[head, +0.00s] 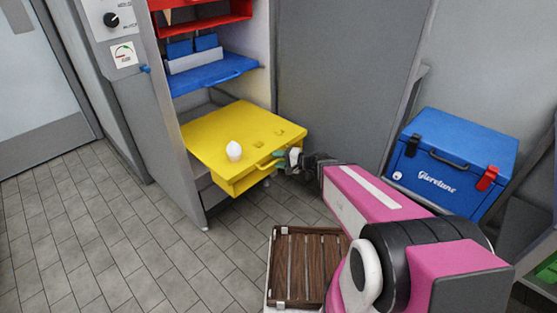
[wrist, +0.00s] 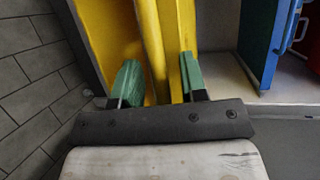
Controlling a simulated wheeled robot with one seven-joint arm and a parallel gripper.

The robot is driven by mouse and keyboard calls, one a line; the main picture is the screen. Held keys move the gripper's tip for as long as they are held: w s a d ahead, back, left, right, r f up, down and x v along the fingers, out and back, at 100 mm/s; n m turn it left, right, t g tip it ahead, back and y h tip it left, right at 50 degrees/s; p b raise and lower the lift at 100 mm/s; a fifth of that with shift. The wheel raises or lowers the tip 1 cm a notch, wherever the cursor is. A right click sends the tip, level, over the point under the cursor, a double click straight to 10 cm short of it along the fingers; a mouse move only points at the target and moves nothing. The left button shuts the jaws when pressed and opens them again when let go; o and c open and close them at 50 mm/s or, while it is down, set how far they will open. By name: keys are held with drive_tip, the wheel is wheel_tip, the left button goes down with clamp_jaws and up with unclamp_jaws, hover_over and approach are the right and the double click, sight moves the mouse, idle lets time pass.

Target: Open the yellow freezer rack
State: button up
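The yellow freezer rack (head: 222,139) juts out from the freezer, below the blue rack, in the head view. Its yellow handle (head: 268,163) is on the front edge. My gripper (head: 285,160) is at the right end of this handle. In the wrist view, a yellow bar (wrist: 150,45) runs between the two green fingertips of my gripper (wrist: 160,80). The fingers stand apart, with gaps visible beside the bar. Whether either finger touches the yellow parts is hard to tell.
A white rounded object (head: 234,151) sits on the yellow rack. The blue rack (head: 215,75) above holds blue and white boxes. A blue cooler (head: 455,155) stands at right. A brown slatted crate (head: 308,262) is in front. Tiled floor (head: 110,240) at left is clear.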

drive_tip(key=v, duration=1)
drive_tip(key=shift+s+d, duration=0.15)
drive_tip(key=shift+d, duration=0.25)
idle(0.4)
drive_tip(key=s+d+f+n+g+h, duration=0.1)
drive_tip(key=s+d+n+g+h, duration=0.1)
drive_tip(key=d+h, duration=0.4)
drive_tip(key=s+d+f+n+g+h, duration=0.2)
drive_tip(key=d+h, duration=0.5)
drive_tip(key=h, duration=0.2)
drive_tip(key=shift+s+d+f+g, duration=0.2)
drive_tip(key=shift+d+g, duration=0.15)
drive_tip(key=shift+g, duration=0.05)
